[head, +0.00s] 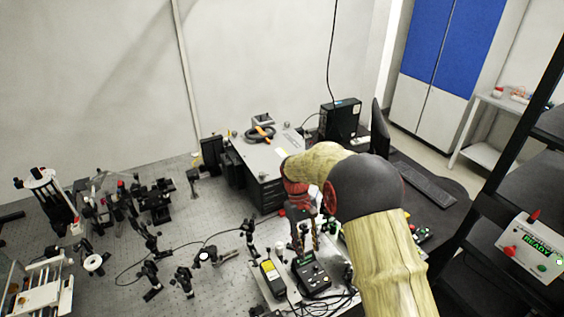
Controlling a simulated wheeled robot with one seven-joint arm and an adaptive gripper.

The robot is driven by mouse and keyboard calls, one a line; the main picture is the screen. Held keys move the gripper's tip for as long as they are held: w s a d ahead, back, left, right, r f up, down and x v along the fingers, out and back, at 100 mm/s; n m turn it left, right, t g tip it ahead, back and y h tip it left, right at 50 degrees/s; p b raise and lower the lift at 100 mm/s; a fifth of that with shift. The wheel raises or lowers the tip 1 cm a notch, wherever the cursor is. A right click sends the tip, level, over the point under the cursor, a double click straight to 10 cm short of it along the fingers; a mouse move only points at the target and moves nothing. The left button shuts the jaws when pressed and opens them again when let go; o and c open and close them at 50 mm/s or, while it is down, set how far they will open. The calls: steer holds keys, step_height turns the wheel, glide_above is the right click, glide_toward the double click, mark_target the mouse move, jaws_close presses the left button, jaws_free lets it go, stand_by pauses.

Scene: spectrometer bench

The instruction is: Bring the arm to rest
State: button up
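My arm reaches in from the bottom right of the head view and bends over the bench. My gripper (303,232) points down over the front part of the optical bench, just above a black handheld controller (312,274). The gripper is small and partly overlapped by the things around it. I cannot tell whether its fingers are open or shut, whether it touches the controller, or whether it holds anything.
A grey spectrometer box (262,168) stands behind the gripper. Several black optical mounts (152,200) fill the left of the perforated bench (205,222). A yellow-fronted meter (272,278) lies beside the controller. A monitor (380,130) and keyboard (425,183) are to the right.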

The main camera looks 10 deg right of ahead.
steer(key=shift+w, duration=0.1)
steer(key=s+r+m+t+b, duration=0.1)
steer(key=s+r+t+b, duration=0.2)
steer(key=s, duration=0.6)
steer(key=s+d+r+m+t+y+b, duration=0.1)
steer(key=s+r+t+b, duration=0.2)
steer(key=s, duration=0.6)
steer(key=s+d+r+m+t+b, duration=0.1)
steer(key=s+r+t+b, duration=0.2)
steer(key=s+r+b, duration=0.2)
steer(key=shift+s+d+r+m+t+b, duration=0.35)
steer(key=shift+s+b, duration=0.6)
steer(key=shift+s, duration=1.1)
